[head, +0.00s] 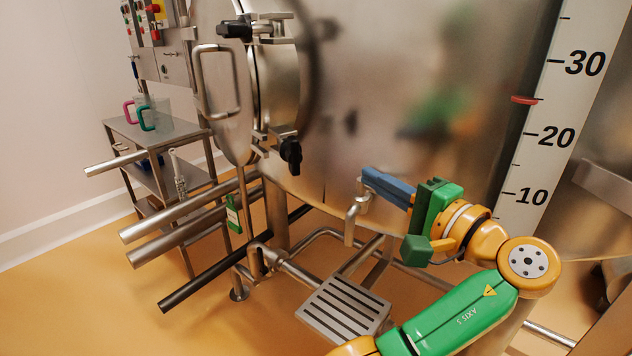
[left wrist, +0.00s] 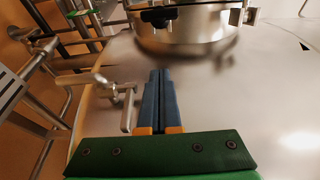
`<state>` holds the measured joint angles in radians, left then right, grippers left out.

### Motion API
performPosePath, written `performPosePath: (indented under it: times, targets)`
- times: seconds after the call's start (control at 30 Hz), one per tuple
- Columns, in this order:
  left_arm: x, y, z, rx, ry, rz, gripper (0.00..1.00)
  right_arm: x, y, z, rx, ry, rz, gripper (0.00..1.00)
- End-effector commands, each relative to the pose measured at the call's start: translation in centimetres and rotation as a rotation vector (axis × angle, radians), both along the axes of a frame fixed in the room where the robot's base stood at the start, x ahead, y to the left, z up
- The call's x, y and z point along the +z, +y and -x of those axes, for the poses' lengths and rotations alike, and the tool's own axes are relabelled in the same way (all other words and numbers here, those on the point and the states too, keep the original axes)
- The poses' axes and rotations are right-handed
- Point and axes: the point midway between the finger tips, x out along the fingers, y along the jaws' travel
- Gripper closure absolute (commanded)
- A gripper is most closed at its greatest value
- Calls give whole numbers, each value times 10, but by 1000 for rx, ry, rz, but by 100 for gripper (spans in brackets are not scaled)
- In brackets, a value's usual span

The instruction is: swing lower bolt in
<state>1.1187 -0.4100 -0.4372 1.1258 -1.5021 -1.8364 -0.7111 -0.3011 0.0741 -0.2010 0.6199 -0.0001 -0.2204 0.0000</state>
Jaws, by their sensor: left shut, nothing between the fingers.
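The lower bolt (head: 290,153) has a black knob and sits at the lower edge of the round hatch door (head: 222,85) on the steel hopper. A black knob (left wrist: 158,17) shows at the hatch rim in the left wrist view; it looks like the same bolt. The upper bolt (head: 236,27), also black-knobbed, is at the top of the rim. My left gripper (head: 366,175) has blue fingers that are shut and empty. It is right of and slightly below the lower bolt, apart from it. In the left wrist view the fingertips (left wrist: 158,72) point toward the hatch collar.
A steel bent-handled valve (head: 355,212) is just below my left fingers. Steel pipes (head: 165,225) and a slotted step (head: 343,308) lie lower down. A trolley (head: 165,130) with coloured-handled jugs stands at left. The hopper wall is close behind the gripper.

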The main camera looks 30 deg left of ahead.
Motion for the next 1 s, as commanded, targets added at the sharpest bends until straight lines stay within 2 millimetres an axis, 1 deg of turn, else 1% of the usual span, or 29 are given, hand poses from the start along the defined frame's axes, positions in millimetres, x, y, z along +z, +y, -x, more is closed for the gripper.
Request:
performPosePath:
  times: [0.07, 0.17, 0.53, 0.7, 0.8, 1.0]
  targets:
    - [-1, 4, -2, 0, 0, 3, 100, 0, -1, 0, 1, 0, 2, 50]
    - [1, 19, -8, 0, 2, 5, 100, 5, -3, 0, 1, -1, 4, 50]
    - [5, 94, -38, 3, 2, 0, 100, 30, -4, -1, 1, -2, 7, 50]
    - [3, 108, -17, 2, -1, 1, 100, 39, -5, -1, 1, -2, 8, 50]
    - [2, 113, -9, 2, 1, 1, 100, 42, -5, -1, 0, -2, 8, 50]
    - [1, 116, -5, 0, 0, 0, 100, 42, -5, -1, 0, -2, 8, 50]
